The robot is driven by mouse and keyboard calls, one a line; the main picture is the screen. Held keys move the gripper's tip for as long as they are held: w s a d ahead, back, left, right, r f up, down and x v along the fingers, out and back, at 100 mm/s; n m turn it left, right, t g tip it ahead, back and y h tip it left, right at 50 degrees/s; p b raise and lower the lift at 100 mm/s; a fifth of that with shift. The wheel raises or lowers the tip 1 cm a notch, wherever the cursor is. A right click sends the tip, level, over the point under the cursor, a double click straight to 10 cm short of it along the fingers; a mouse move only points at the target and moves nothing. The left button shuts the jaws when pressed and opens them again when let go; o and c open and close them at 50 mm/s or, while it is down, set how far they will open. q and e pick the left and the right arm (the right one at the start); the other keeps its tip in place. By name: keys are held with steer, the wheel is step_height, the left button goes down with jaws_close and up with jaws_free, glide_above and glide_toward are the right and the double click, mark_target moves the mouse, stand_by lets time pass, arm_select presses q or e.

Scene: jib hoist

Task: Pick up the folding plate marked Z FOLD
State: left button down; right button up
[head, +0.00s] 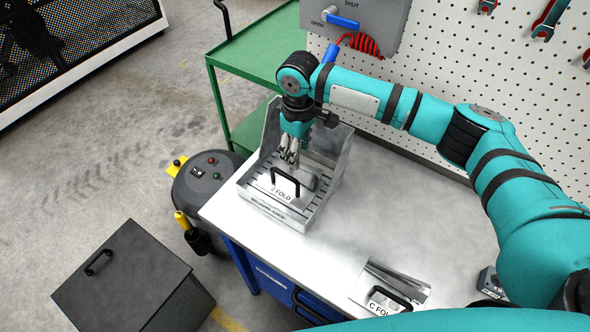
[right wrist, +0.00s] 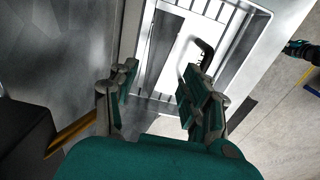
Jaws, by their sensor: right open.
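The folding plate marked Z FOLD (head: 281,192) sits in a metal tray-like holder (head: 299,217) on the workbench, with a black arched handle standing up from it. My right gripper (head: 290,152) is above the holder, pointing down, just behind the handle in the head view. In the right wrist view the open fingers of my right gripper (right wrist: 157,95) are apart and empty. The black handle (right wrist: 203,55) of the plate shows beyond the right finger, not between the fingertips. The plate's lettering is not readable in the wrist view. My left gripper is not in view.
A second plate marked C FOLD (head: 382,304) lies at the bench's front. The bench top (head: 350,215) between them is clear. A green cart (head: 262,50) stands behind, a round dark machine (head: 207,180) and a dark box (head: 125,285) to the left. A pegboard wall (head: 470,60) bounds the back.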

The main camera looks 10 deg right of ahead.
steer(key=shift+f, duration=0.65)
steer(key=shift+s+f, duration=0.1)
steer(key=shift+f, duration=0.15)
step_height(320, 180, down, 4)
steer(key=shift+r+p, duration=0.15)
steer(key=shift+p, duration=0.7)
steer(key=shift+f, duration=0.55)
steer(key=c, duration=0.6)
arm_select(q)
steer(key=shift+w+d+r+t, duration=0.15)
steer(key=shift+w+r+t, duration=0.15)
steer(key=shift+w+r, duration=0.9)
arm_select(e)
steer(key=shift+r, duration=0.1)
jaws_close()
